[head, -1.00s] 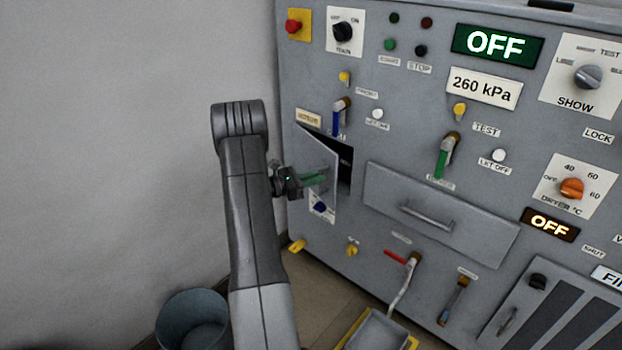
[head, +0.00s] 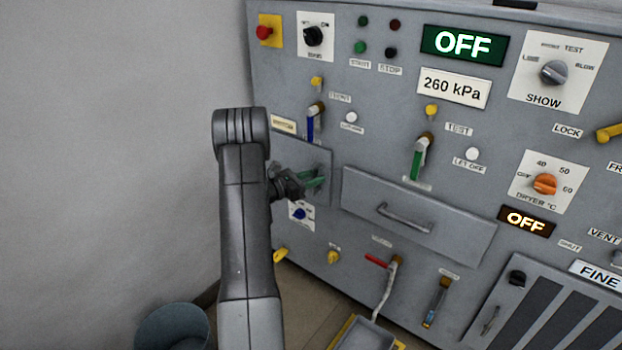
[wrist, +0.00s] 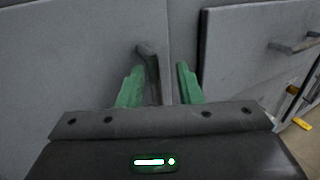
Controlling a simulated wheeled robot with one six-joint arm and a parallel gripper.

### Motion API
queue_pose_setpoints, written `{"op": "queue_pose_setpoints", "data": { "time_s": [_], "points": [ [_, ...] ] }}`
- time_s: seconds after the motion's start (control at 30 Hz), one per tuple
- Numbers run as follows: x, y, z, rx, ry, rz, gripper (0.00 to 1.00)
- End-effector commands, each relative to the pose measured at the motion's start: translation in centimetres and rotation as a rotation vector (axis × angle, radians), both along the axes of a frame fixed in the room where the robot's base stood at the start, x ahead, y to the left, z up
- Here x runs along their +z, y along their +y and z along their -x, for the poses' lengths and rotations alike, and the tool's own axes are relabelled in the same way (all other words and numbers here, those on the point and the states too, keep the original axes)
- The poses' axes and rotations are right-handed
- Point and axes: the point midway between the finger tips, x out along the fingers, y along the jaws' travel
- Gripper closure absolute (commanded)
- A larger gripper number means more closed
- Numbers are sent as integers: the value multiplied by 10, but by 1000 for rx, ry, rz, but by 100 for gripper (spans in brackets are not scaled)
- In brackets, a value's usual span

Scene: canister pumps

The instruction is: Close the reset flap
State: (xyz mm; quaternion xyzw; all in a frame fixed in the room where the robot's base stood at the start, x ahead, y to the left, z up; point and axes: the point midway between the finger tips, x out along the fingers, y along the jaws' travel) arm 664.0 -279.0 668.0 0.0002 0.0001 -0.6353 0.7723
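The reset flap (head: 306,156) is a grey plate at the left of the panel. It lies flush or nearly flush with the panel, and no dark opening shows. My gripper (head: 316,181) is at the flap's front, partly hidden by my arm in the head view. In the wrist view the flap (wrist: 70,60) fills the left side. Its grey handle (wrist: 149,66) stands between my green fingers (wrist: 159,72), closer to the left one. A gap shows between the handle and the right finger, so the gripper is open. Whether the left finger touches the handle I cannot tell.
A drawer (head: 430,231) with a bar handle is right of the flap. A blue knob (head: 299,213) sits below the flap and a blue lever (head: 311,124) above it. A bucket (head: 172,326) stands on the floor at lower left.

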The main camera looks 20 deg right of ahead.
Motion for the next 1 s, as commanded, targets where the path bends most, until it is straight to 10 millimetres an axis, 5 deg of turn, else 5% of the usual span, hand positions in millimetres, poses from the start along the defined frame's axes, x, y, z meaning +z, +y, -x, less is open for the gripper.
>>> {"op": "queue_pose_setpoints", "data": {
  "time_s": [0.33, 0.8, 1.0],
  "points": [
    [1, 13, 1, 4, 1, 0, 68],
    [1, 110, 21, 4, 1, 0, 68],
    [0, 131, 26, 1, 1, 0, 68]
  ]
}}
